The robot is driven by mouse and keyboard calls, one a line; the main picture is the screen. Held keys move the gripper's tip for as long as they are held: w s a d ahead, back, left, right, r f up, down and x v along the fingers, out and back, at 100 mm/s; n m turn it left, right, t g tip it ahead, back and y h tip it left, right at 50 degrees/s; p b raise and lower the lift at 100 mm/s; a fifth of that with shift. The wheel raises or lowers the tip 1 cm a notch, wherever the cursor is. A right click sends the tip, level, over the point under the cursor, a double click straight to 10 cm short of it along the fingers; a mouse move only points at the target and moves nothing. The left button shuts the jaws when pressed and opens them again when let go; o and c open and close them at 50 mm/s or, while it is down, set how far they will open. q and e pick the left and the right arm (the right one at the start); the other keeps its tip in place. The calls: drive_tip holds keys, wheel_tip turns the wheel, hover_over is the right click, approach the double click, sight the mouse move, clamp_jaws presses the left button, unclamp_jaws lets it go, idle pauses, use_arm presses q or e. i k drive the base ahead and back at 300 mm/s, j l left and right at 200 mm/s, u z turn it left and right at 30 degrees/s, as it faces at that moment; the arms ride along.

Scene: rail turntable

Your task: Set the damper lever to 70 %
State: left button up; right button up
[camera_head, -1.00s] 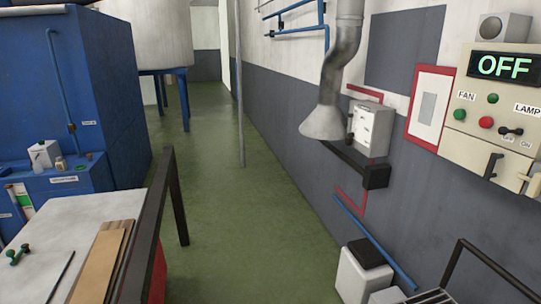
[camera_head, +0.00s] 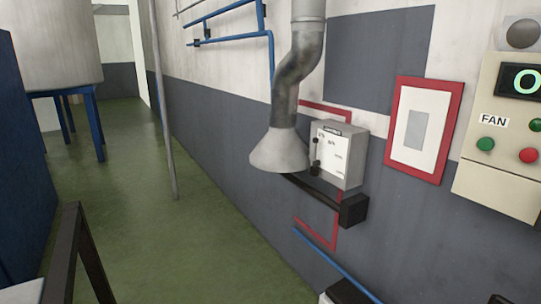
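A grey-white box (camera_head: 338,155) on the right wall carries a scale with small, hard-to-read marks. A small dark lever (camera_head: 316,160) shows on the left part of its face; I take it for the damper lever. Its exact setting cannot be read from here. A grey duct with a cone-shaped hood (camera_head: 279,150) hangs just left of the box. Neither of my grippers is in view.
A black bar with a block end (camera_head: 352,210) juts out below the box. A cream control panel (camera_head: 500,150) is at the right edge. A dark railing (camera_head: 72,250) stands at lower left. The green floor (camera_head: 150,190) is open between, with a thin grey pole (camera_head: 163,100).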

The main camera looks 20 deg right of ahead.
sight(313, 169)
drive_tip(key=i+z, duration=0.2)
drive_tip(key=i, duration=0.6)
drive_tip(key=i+j+z, duration=0.15)
drive_tip(key=i, duration=0.65)
